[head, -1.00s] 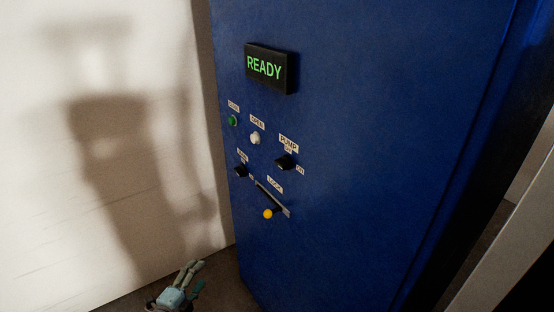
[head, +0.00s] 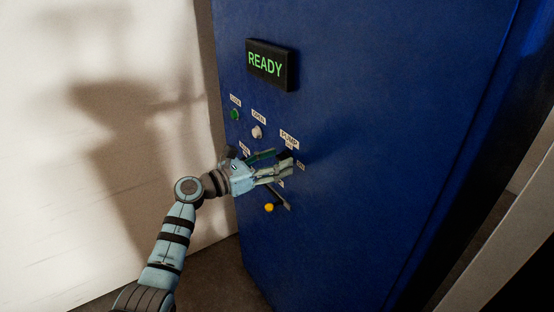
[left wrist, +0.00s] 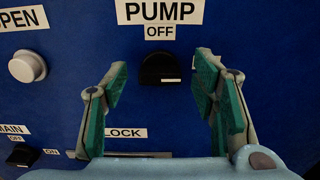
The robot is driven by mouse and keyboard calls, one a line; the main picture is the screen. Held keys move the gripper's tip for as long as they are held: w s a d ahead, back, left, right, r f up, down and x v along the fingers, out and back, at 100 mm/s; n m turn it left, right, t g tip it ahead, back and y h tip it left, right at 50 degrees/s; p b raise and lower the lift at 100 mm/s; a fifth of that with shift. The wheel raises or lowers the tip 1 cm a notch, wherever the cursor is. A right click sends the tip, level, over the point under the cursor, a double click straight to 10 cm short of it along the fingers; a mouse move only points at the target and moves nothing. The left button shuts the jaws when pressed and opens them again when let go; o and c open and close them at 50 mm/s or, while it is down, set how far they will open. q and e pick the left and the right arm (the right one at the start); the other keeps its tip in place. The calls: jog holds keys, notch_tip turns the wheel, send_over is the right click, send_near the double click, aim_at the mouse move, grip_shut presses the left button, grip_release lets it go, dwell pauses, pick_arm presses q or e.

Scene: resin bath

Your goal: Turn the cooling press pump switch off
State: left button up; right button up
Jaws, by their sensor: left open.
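The pump switch (left wrist: 160,68) is a black knob on the blue press cabinet (head: 380,110), below the PUMP label (left wrist: 160,11) and the OFF mark (left wrist: 160,32). A small white mark shows at the knob's lower right. The ON mark (head: 300,166) lies to its right in the head view. My left gripper (head: 286,159) is open in front of the switch and partly covers it there. In the left wrist view its fingers (left wrist: 160,78) stand on either side of the knob, with gaps showing. Contact with the panel cannot be told. My right gripper is not in view.
The lock lever with a yellow knob (head: 269,207) sits just below my gripper. A white button (head: 257,132) and a green button (head: 235,115) are at upper left. The main switch (left wrist: 22,155) is at lower left. The display (head: 270,65) reads READY.

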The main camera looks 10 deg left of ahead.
pick_arm(q)
jog(key=shift+w+d, duration=0.3)
jog(key=c, duration=1.2)
jog(key=shift+o, duration=0.2)
